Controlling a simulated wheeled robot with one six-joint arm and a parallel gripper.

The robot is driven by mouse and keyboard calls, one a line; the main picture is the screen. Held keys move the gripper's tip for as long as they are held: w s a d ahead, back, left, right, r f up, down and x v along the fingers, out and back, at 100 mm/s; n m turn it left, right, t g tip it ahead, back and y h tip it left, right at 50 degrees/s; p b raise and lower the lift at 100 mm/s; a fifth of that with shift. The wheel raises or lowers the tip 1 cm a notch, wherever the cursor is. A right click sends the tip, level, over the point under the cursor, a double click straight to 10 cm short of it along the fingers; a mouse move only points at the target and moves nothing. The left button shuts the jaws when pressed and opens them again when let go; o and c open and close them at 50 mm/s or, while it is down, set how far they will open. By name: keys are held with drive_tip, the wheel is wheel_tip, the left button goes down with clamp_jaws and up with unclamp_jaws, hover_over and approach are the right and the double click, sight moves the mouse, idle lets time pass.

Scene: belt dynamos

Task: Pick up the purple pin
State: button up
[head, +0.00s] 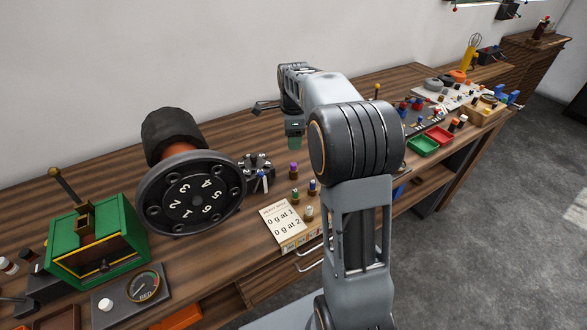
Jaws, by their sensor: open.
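The purple pin (294,169) stands upright on the wooden bench, in the middle of the head view. It has a purple top and a dark lower body. My gripper (281,124) is beyond and above it, at the end of my arm, partly hidden by the wrist. Its jaws are open, with nothing seen between them. The gripper and the pin look apart.
Other pins with blue (312,186), green (296,195) and pale (308,212) tops stand close in front. A dark clamp-like block (258,172) and a large numbered wheel (190,193) are to the left. A note card (282,222) lies in front.

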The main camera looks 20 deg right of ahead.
sight(294, 164)
wheel_tip(294, 164, down, 11)
drive_tip(key=shift+w+r+p, duration=0.1)
drive_tip(key=shift+p, duration=0.3)
drive_tip(key=shift+c, duration=0.2)
clamp_jaws()
idle(0.4)
